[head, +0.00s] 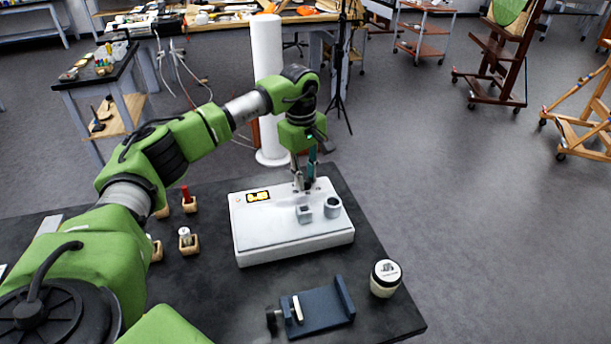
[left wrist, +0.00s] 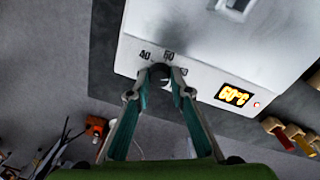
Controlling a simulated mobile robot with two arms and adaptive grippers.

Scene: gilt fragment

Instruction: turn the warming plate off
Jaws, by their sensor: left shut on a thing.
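The warming plate (head: 262,230) is a white flat box on the dark table. It also shows in the left wrist view (left wrist: 190,35). Its display (left wrist: 233,95) reads 60°C in lit orange digits, and a small red light (left wrist: 256,105) glows beside it. A dark knob (left wrist: 160,71) sits on its edge, with the marks 40 and 60 near it. My left gripper (head: 305,185) is at the plate's far edge. In the left wrist view its fingers (left wrist: 160,82) are closed around the knob, which they partly hide. My right gripper is in neither view.
Small wooden holders (head: 189,246) stand to the left. A white cylinder (head: 267,80) rises behind the table.

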